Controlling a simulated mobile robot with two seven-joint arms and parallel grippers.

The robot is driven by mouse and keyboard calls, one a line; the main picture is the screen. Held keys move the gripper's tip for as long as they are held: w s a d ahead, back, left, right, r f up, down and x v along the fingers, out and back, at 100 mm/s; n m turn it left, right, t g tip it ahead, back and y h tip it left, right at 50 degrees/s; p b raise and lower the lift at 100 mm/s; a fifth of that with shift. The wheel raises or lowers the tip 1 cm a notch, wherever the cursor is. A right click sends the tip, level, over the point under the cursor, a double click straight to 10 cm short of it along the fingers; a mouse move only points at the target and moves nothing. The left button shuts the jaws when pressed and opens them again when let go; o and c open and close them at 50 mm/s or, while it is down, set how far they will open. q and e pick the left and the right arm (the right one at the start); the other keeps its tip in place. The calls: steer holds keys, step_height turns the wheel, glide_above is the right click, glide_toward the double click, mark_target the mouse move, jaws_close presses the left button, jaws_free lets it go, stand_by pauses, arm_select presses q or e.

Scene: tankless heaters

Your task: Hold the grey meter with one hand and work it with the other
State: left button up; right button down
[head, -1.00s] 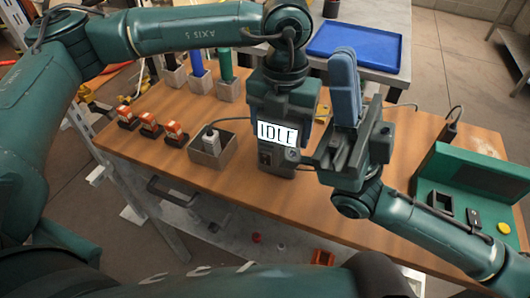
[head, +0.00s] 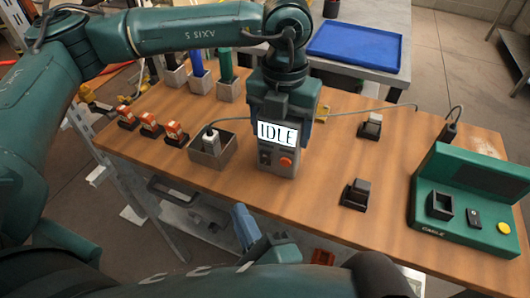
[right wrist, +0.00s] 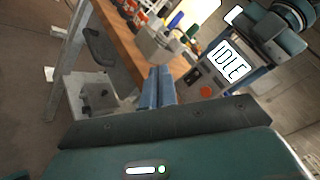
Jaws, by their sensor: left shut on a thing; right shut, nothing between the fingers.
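The grey meter (head: 277,168) stands upright over the wooden table, its lit screen reading "IDLE". A red round button (head: 286,162) and a dark switch (head: 265,158) sit below the screen. My left gripper (head: 283,106) is shut on the meter from above and behind; its fingertips are mostly hidden. My right gripper (head: 243,222) is shut and empty, low in front of the table's front edge, apart from the meter. In the right wrist view its blue fingers (right wrist: 159,85) are together, left of the meter (right wrist: 204,82) and its red button (right wrist: 206,91).
A grey box (head: 213,153) holding a white corded probe stands left of the meter. Several orange-red parts (head: 150,126) sit further left. A green console (head: 470,200) is at the right, with two dark blocks (head: 356,194) before it.

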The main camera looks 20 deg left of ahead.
mark_target(265, 158)
steer(key=shift+w, duration=0.15)
steer(key=shift+w+r, duration=0.2)
steer(key=shift+w, duration=1.25)
steer(key=shift+w+r, duration=0.15)
steer(key=shift+w, duration=1.25)
steer(key=shift+w+r, duration=0.2)
steer(key=shift+w, duration=1.25)
steer(key=shift+w, duration=0.4)
steer(key=shift+w+r, duration=0.1)
steer(key=shift+w, duration=0.25)
steer(key=shift+s, duration=0.1)
steer(key=shift+s, duration=0.7)
